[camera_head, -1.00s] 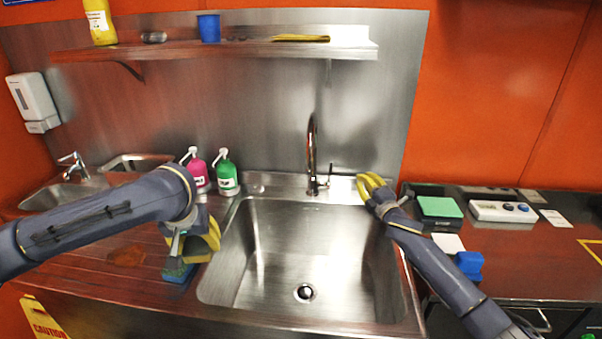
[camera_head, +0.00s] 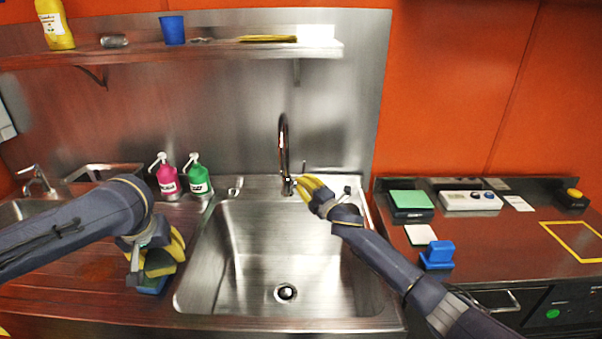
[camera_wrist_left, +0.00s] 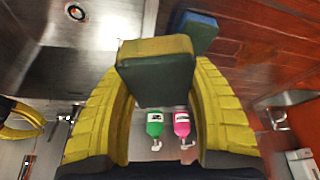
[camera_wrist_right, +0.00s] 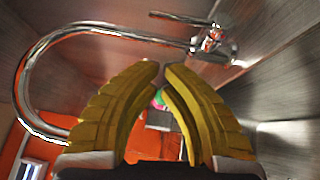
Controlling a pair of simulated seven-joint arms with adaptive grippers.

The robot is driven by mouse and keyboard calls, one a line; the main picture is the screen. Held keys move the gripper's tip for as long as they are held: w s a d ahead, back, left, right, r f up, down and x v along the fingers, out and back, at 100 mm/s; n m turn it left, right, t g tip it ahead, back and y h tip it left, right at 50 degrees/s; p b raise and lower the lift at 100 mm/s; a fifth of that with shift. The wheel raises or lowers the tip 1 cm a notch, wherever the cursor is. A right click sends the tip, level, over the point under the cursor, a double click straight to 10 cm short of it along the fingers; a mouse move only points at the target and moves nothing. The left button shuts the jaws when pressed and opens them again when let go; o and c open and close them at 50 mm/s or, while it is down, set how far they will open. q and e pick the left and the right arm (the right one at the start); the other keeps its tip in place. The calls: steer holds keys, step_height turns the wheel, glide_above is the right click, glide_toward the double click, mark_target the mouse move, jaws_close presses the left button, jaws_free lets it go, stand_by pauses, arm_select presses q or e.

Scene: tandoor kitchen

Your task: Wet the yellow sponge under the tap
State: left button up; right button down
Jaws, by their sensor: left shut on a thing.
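The yellow sponge (camera_head: 160,263) has a dark green face; it fills the middle of the left wrist view (camera_wrist_left: 155,50). My left gripper (camera_head: 168,252) is shut on it, left of the sink over the counter. The metal tap (camera_head: 284,140) stands at the sink's back edge; its curved spout (camera_wrist_right: 90,30) and base show in the right wrist view. My right gripper (camera_head: 302,184) is just right of the tap's base. Its fingertips (camera_wrist_right: 163,68) are slightly apart with nothing between them. I cannot tell whether it touches the tap. No water is visible.
A blue sponge (camera_wrist_left: 197,30) lies on the counter by the held sponge. Pink (camera_head: 167,181) and green (camera_head: 199,181) soap bottles stand behind. The sink basin (camera_head: 285,245) is empty. Right counter holds a green pad (camera_head: 410,198) and a blue block (camera_head: 438,254).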

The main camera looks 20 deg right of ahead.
steer(key=w+d, duration=0.1)
steer(key=w, duration=0.5)
steer(key=shift+r, duration=0.4)
steer(key=shift+d, duration=0.1)
